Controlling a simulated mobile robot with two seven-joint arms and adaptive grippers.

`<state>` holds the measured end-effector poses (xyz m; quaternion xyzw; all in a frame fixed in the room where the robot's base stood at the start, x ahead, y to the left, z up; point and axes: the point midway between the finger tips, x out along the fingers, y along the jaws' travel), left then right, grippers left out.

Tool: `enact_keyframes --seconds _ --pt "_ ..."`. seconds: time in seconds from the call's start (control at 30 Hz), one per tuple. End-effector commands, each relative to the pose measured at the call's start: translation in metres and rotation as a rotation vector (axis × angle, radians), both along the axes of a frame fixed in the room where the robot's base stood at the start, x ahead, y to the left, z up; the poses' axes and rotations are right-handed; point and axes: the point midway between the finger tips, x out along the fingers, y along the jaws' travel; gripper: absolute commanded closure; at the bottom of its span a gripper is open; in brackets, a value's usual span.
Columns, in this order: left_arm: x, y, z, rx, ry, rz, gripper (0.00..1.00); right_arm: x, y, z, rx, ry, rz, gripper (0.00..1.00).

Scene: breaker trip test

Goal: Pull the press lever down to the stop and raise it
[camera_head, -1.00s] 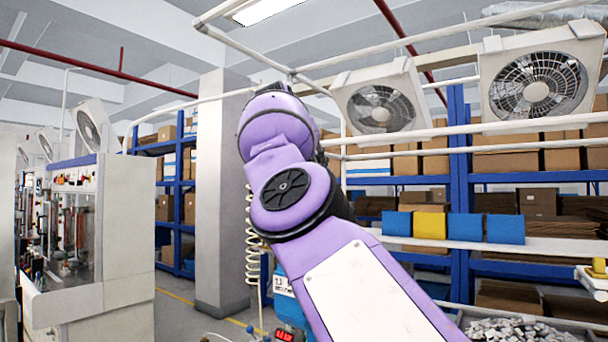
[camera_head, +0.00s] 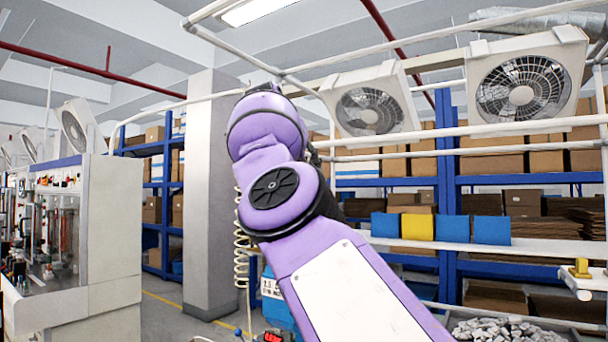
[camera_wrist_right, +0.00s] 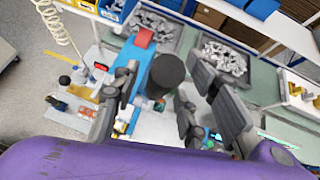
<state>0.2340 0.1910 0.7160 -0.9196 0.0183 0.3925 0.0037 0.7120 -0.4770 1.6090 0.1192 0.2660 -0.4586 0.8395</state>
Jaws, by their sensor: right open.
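The blue press (camera_head: 276,306) shows only in part in the head view, behind my right arm. In the right wrist view its blue body (camera_wrist_right: 122,84) has a red part (camera_wrist_right: 143,37) on top. A dark, rounded cylinder, which looks like the grip of the press lever (camera_wrist_right: 166,74), stands between the two fingers of my right gripper (camera_wrist_right: 168,108). The fingers are apart, one on each side of it. I cannot tell whether either touches it. The head view hides my right gripper. My left gripper is in neither view.
Grey trays of metal parts (camera_wrist_right: 226,62) lie beyond the press. Blue and yellow bins (camera_head: 418,226) stand on a white shelf. A red digital display (camera_wrist_right: 101,67) sits left of the press. A coiled hose (camera_wrist_right: 55,20) hangs nearby. A white pillar (camera_head: 210,200) stands behind.

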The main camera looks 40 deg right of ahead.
Motion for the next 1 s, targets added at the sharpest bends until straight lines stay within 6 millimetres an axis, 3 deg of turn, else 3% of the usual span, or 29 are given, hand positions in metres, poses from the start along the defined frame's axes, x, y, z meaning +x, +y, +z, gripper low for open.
enact_keyframes --seconds 0.53,0.73,1.0 --pt "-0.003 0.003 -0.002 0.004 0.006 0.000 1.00 -0.043 0.070 0.056 0.000 -0.004 0.001 0.60" --pt "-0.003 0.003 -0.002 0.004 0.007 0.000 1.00 -0.051 0.083 0.065 0.001 -0.002 0.001 0.60" --pt "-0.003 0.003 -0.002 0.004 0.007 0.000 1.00 -0.052 0.084 0.066 0.001 -0.001 0.000 0.60"
